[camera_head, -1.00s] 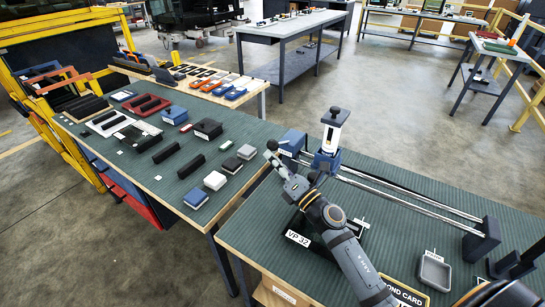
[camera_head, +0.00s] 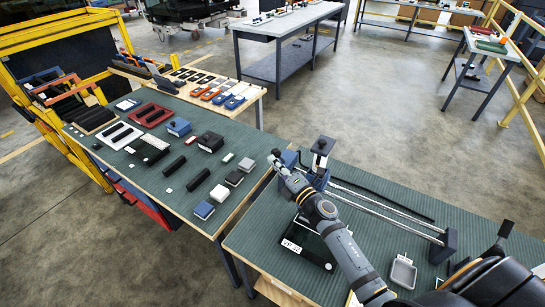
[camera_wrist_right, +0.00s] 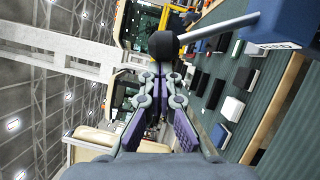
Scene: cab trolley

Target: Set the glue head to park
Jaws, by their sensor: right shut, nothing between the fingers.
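The glue head (camera_head: 321,150), a pale upright body with a dark top, stands on a blue carriage (camera_head: 316,179) near the left end of two metal rails (camera_head: 385,210). My right gripper (camera_head: 279,160) is at the left end of the rails, beside the blue end block (camera_head: 290,157). In the right wrist view my right gripper (camera_wrist_right: 160,78) is shut and empty. A black knob (camera_wrist_right: 164,45) on a metal rod appears just beyond its fingertips; the rod runs to a labelled blue block (camera_wrist_right: 282,24). I cannot tell whether the fingers touch the knob. My left gripper is out of view.
A dark end block (camera_head: 443,246) closes the rails on the right. A grey tray (camera_head: 403,272) and a VP 32 label (camera_head: 292,246) lie on the near bench. The left table (camera_head: 180,207) holds several blocks and cases. Open floor lies behind.

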